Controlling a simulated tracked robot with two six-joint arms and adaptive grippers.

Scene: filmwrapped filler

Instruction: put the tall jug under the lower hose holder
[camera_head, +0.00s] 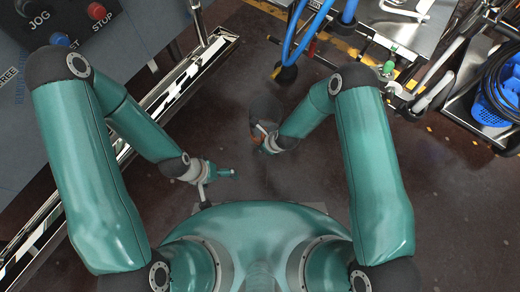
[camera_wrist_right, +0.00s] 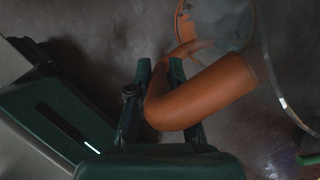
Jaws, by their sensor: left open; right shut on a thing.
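A smoky, see-through jug (camera_head: 266,108) with an orange handle is in the middle of the head view, in front of my right arm. My right gripper (camera_head: 266,143) is shut on its handle. In the right wrist view, the orange handle (camera_wrist_right: 207,92) lies between the two dark fingers, and part of the clear body (camera_wrist_right: 222,25) shows beyond it. I cannot tell whether the jug touches the floor. My left gripper (camera_head: 225,173) is open and empty, left of the jug. I cannot pick out the lower hose holder with certainty; blue hoses (camera_head: 288,50) hang at the top centre.
A control panel (camera_head: 75,25) with knobs and a striped metal edge (camera_head: 150,105) lie on the left. A steel bench (camera_head: 405,30) with tools is at the upper right. A blue basket (camera_head: 495,98) with black cable is at far right. Brown floor around the jug is mostly clear.

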